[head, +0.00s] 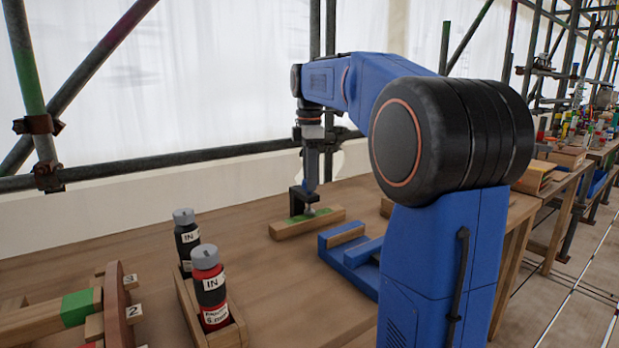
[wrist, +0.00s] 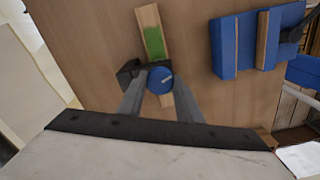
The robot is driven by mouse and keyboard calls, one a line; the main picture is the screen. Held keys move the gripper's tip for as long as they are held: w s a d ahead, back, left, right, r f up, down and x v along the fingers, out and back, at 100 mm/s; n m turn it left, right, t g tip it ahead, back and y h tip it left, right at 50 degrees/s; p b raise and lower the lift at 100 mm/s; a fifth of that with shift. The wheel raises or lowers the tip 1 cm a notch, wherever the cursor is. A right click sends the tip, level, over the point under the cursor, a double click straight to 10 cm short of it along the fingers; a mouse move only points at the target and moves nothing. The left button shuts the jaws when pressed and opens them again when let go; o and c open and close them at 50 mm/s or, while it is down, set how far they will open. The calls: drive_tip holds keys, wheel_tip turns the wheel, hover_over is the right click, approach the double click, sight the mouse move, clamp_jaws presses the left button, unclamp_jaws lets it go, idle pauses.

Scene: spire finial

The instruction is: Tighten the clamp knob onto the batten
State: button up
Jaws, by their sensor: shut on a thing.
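The clamp knob (wrist: 160,80) is a round blue cap with a pale line across it, seen from above in the wrist view. My gripper (wrist: 160,86) is shut on it, with a grey finger at each side. The black clamp (wrist: 129,73) sits over the batten; its upright frame also shows in the head view (head: 297,200). The batten (head: 285,229) is a wooden bar with a green patch on top, lying on the bench. In the head view my gripper (head: 311,188) points straight down at the clamp and hides most of the knob.
A blue cradle (wrist: 228,50) with wooden strips lies right of the batten. Two bottles marked IN, one black (head: 187,240) and one red (head: 209,285), stand in a wooden tray (head: 238,325). A numbered rack (head: 117,305) is at left front. Scaffold poles run behind the bench.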

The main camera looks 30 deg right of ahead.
drive_tip(key=m, duration=0.4)
drive_tip(key=shift+m, duration=0.4)
drive_tip(key=m, duration=1.3)
drive_tip(key=shift+m, duration=0.3)
drive_tip(key=m, duration=1.3)
drive_tip(key=shift+m, duration=2.2)
